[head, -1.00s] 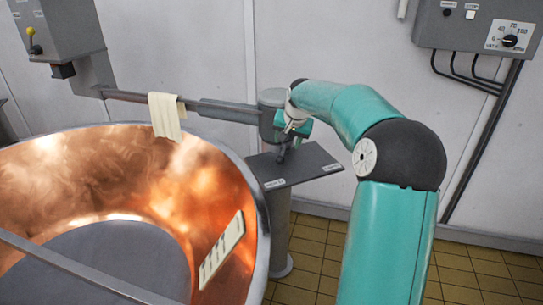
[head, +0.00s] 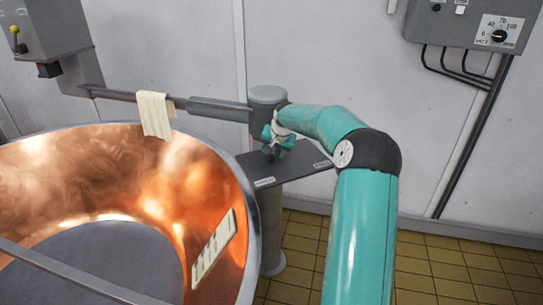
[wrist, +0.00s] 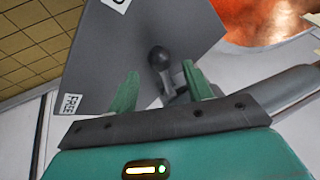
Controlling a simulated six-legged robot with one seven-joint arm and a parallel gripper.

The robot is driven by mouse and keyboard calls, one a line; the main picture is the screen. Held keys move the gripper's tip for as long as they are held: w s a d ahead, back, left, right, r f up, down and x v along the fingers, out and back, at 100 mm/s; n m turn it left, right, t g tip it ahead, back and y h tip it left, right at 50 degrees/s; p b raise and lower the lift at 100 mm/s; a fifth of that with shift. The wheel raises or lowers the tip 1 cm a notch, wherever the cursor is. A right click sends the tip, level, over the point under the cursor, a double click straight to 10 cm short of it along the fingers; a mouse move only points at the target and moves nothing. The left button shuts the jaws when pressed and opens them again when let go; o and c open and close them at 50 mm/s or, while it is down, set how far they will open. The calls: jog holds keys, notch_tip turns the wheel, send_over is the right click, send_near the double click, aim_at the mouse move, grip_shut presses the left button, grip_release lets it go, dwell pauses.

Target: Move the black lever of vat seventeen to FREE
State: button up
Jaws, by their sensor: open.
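The black lever (wrist: 160,58) has a round ball knob and stands on a dark grey plate (head: 300,160) beside the copper vat (head: 125,165). The plate's FREE label (wrist: 72,103) is at the lower left in the wrist view; a second label (wrist: 118,3) is cut off at the top. My gripper (wrist: 160,70) is open, its two green fingers on either side of the lever in that view. I cannot tell if they touch it. In the head view my gripper (head: 274,146) is over the plate and mostly hides the lever.
A grey post (head: 268,105) carries a horizontal arm with a cream cloth (head: 154,114) over it. A control box (head: 470,25) with a dial and cables is on the wall at right. A rail crosses the vat at lower left. Yellow tiled floor is clear at right.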

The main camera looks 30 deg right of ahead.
aim_at(272, 156)
jog(key=shift+x, duration=1.9)
jog(key=shift+c, duration=0.2)
grip_shut()
